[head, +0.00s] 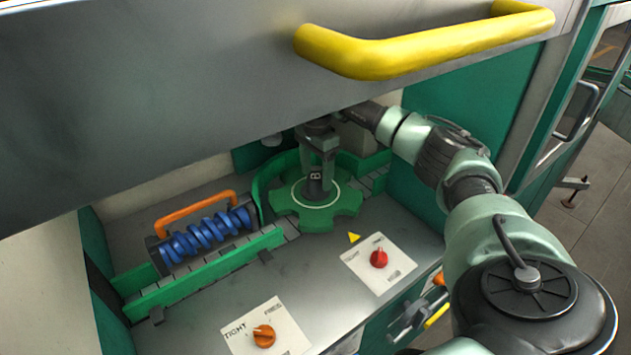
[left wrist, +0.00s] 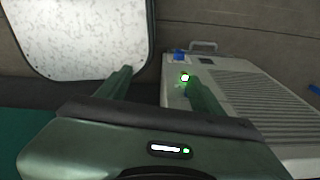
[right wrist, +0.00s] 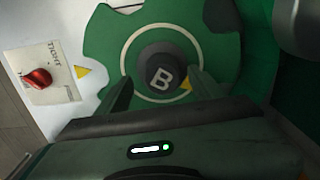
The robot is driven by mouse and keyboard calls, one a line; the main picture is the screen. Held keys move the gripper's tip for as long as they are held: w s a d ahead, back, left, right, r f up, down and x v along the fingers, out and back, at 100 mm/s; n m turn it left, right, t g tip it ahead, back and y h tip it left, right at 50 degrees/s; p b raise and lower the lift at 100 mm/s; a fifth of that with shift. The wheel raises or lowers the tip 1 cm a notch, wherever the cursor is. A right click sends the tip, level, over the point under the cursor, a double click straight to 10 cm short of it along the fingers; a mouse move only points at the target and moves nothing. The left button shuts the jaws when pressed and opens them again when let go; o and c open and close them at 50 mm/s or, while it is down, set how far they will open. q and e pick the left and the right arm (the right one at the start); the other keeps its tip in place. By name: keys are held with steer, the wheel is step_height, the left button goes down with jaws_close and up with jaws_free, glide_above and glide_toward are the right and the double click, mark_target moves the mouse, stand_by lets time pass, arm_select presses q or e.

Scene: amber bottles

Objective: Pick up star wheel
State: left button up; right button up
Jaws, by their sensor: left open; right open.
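The star wheel (head: 290,207) is a green notched disc with a pale ring, lying flat on the machine deck in the head view. In the right wrist view the star wheel (right wrist: 102,40) fills the upper middle, with a dark round hub (right wrist: 166,68) marked "B" at its centre. My right gripper (head: 317,172) is over the hub, pointing down. In the right wrist view its open fingers stand on either side of the hub's near part; I cannot tell whether they touch it. My left gripper (left wrist: 158,80) is open and empty, away from the wheel, and shows only in its own wrist view.
A blue screw (head: 207,234) with an orange handle (head: 195,212) lies left of the wheel, along a green guide rail (head: 205,272). Panels with a red knob (head: 379,258) and an orange knob (head: 264,336) are in front. A raised cover with a yellow handle (head: 420,50) hangs above.

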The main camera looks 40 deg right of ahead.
mark_target(315, 176)
step_height(315, 176, down, 2)
steer(key=shift+w+f+b, duration=0.15)
steer(key=shift+f+b, duration=0.05)
steer(key=shift+b, duration=0.25)
steer(key=shift+f, duration=0.35)
steer(key=shift+w, duration=0.1)
arm_select(q)
steer(key=shift+w+f, duration=0.3)
steer(key=shift+f, duration=0.25)
steer(key=shift+w+f, duration=0.3)
steer(key=shift+f, duration=0.2)
arm_select(e)
steer(key=shift+r, duration=0.1)
jaws_close()
arm_select(q)
steer(key=shift+s, duration=0.2)
arm_select(e)
steer(key=shift+r, duration=0.15)
